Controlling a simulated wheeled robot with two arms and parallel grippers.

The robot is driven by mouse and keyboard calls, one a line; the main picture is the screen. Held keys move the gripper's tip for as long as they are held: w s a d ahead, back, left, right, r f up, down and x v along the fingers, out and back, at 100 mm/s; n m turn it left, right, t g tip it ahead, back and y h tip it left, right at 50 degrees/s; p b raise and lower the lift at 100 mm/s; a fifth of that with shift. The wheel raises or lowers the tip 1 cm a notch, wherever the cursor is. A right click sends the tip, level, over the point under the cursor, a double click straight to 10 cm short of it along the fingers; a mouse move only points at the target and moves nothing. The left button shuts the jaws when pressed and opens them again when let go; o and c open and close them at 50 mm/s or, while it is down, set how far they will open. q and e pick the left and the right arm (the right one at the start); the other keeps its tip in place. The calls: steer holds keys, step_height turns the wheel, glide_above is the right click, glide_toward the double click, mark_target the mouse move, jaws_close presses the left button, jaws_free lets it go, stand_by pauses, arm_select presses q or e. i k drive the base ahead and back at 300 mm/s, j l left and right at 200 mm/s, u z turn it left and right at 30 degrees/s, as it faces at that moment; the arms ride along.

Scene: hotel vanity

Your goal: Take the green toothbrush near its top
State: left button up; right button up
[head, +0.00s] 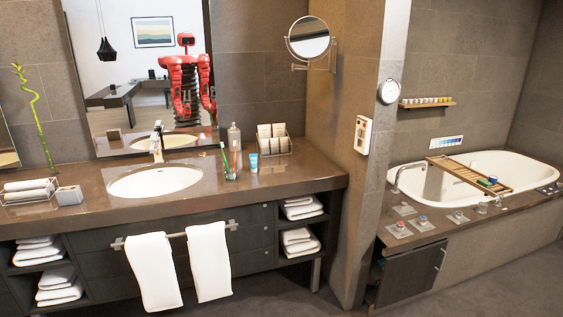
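The green toothbrush (224,156) stands tilted in a clear glass (231,174) on the brown vanity counter, right of the sink. Its top leans to the left, above the glass rim. An orange-toned toothbrush (235,158) stands in the same glass, close on its right. Neither of my grippers shows directly in the head view. My red body shows only as a reflection in the mirror, too small to tell the state of the grippers.
A blue-and-white tube (253,163) stands right of the glass. A bottle (234,137) and a rack of packets (273,140) are behind. The sink (155,182) and its faucet (157,142) are left. Towels (208,261) hang on a front rail. The right counter is clear.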

mark_target(222, 145)
steer(key=i+l+u, duration=0.1)
steer(key=i+u, duration=0.15)
steer(key=i, duration=0.2)
steer(key=i+l+u, duration=0.25)
steer(key=i, duration=0.25)
steer(key=i+l+u, duration=0.25)
steer(key=i, duration=0.2)
steer(key=i+l+u, duration=0.1)
steer(key=i+l, duration=0.9)
steer(key=i+u, duration=0.15)
steer(key=u, duration=1.4)
